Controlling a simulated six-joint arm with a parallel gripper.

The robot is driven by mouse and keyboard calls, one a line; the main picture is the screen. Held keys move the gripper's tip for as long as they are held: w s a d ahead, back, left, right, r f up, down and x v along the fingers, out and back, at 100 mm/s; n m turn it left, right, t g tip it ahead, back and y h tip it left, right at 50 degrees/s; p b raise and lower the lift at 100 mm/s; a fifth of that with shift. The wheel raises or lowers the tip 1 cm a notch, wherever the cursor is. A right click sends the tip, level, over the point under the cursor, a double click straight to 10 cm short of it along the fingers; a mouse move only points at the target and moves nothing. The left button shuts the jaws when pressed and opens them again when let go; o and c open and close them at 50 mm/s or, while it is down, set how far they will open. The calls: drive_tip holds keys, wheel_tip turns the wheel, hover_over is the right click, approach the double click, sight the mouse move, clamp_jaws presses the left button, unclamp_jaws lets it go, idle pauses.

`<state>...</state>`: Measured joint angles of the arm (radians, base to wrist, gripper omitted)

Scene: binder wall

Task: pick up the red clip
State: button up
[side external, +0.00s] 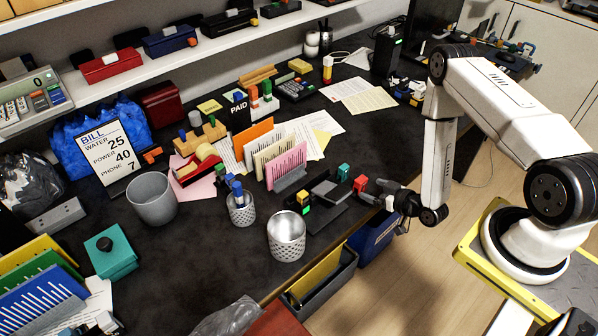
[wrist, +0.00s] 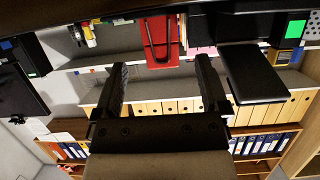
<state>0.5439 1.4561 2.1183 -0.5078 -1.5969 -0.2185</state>
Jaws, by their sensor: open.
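A small red clip (side external: 360,184) stands near the desk's front edge in the side view, just ahead of my gripper (side external: 376,196). In the wrist view, a red piece with a thin metal loop, which looks like the red clip (wrist: 160,38), lies beyond and between the fingertips of my gripper (wrist: 162,66). The fingers are spread with nothing between them. The side view does not clearly show the gap between fingers and clip.
A teal block (side external: 344,171) is beside the red clip. Left of it are dark flat pieces (side external: 328,189), a wire mesh cup (side external: 286,238) and a pink card in a holder (side external: 288,166). A blue bin (side external: 374,240) is below the desk edge.

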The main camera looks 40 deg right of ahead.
sight(364, 185)
drive_tip(key=shift+x, duration=2.6)
drive_tip(key=shift+a+r, duration=0.1)
clamp_jaws()
drive_tip(key=shift+r, duration=0.2)
drive_tip(key=shift+r, duration=4.85)
